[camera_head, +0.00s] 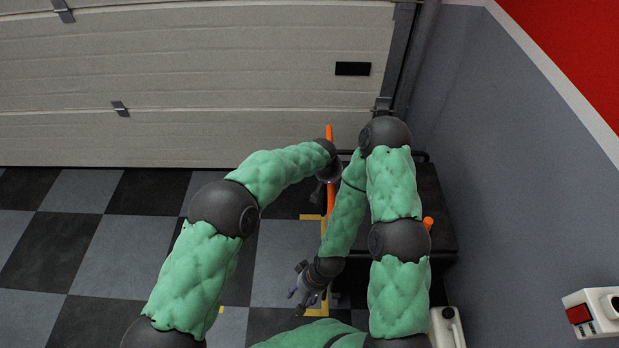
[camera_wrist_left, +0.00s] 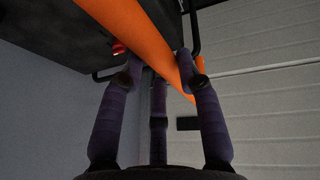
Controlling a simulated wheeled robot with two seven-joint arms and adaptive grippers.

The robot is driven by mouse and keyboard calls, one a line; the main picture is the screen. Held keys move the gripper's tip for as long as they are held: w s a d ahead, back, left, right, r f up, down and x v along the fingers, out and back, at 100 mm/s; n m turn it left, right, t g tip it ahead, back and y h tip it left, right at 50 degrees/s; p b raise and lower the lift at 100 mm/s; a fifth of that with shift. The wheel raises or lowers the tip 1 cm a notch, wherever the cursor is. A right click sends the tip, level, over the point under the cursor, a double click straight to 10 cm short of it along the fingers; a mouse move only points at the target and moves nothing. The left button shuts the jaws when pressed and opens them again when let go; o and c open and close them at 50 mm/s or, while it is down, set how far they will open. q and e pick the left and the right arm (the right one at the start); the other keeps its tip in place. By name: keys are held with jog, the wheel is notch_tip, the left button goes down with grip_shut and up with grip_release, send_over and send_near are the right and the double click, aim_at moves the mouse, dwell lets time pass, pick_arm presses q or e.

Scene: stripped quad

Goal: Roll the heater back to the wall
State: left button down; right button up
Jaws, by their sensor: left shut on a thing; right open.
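A dark box-shaped unit with a black rail, which looks like the heater (camera_head: 440,205), stands beside the grey wall at the right. My arms partly cover it. A long orange bar (camera_head: 330,150) runs along its left side; it also shows in the left wrist view (camera_wrist_left: 150,40), crossing between my fingers beside the dark body (camera_wrist_left: 60,25). My left gripper (camera_head: 329,176) is shut on the orange bar; its fingers close around the bar in the left wrist view (camera_wrist_left: 160,75). My right gripper (camera_head: 308,292) is open and empty, low in front of the unit's left side.
A closed, pale garage door (camera_head: 200,80) spans the back. The grey wall (camera_head: 510,180) bounds the right side. A white jug (camera_head: 447,328) stands at the bottom right, below a wall fitting with a red part (camera_head: 592,312). Yellow tape (camera_head: 312,230) marks the checkered floor, clear at left.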

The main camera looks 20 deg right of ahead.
pick_arm(q)
jog(key=shift+s+d+f, duration=0.1)
jog(key=shift+s+d, duration=0.25)
jog(key=shift+d, duration=0.4)
jog(key=shift+s+d+r, duration=0.1)
jog(key=shift+s+d, duration=0.2)
jog(key=shift+d, duration=0.4)
jog(key=shift+s+d+f, duration=0.1)
jog(key=shift+s+d, duration=0.25)
jog(key=shift+d, duration=0.4)
jog(key=c, duration=0.8)
grip_release()
jog(key=shift+c, duration=0.2)
jog(key=shift+w, duration=0.1)
jog(key=v, duration=0.7)
jog(key=shift+r, duration=0.3)
jog(key=shift+a, duration=0.1)
